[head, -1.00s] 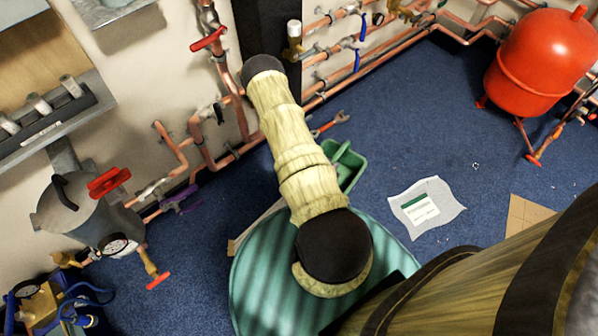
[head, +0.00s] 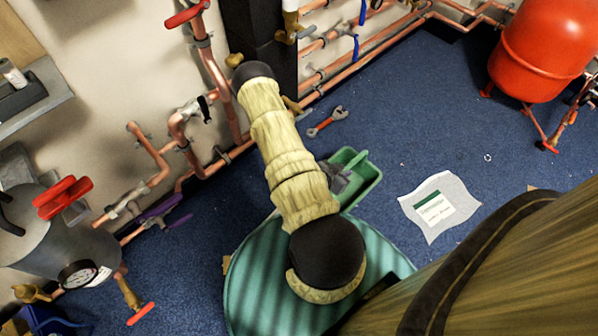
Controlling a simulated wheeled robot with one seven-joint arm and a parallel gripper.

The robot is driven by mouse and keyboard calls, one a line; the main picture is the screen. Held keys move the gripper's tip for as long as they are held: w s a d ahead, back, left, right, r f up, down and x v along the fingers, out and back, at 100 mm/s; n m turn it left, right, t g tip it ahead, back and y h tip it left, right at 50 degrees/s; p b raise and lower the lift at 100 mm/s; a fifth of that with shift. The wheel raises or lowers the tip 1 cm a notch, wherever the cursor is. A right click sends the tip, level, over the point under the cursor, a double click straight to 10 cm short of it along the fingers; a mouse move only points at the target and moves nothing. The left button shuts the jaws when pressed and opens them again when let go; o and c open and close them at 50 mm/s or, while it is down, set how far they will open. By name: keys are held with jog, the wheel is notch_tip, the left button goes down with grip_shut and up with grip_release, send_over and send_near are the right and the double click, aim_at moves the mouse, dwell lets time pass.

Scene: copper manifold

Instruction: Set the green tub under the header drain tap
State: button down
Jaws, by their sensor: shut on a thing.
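The green tub (head: 366,184) is a small open container at the middle of the head view, partly hidden by my forearm. My gripper (head: 337,178), grey and mostly hidden behind the arm, is at the tub's near left side and shut on it. Whether the tub touches the floor is unclear. At lower left, a grey vessel (head: 60,245) with a gauge has a brass tap with a red lever (head: 140,313) low on its right. Another brass fitting (head: 33,293) is on its left. I cannot tell for sure which is the header drain tap.
Copper pipes (head: 222,95) with valves run along the wall. A purple-handled valve (head: 163,212) is by the vessel. A red-handled wrench (head: 327,121) and a white sheet (head: 438,207) lie on the blue carpet (head: 430,130). A red tank (head: 540,50) stands at upper right.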

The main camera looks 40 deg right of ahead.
jog(key=w+f+b, duration=0.1)
jog(key=w+b, duration=0.4)
jog(key=w, duration=0.4)
jog(key=w+a+f+b, duration=0.1)
jog(key=w+b, duration=0.4)
jog(key=w, duration=0.5)
jog(key=shift+w+a+f, duration=0.3)
jog(key=shift+f, duration=0.2)
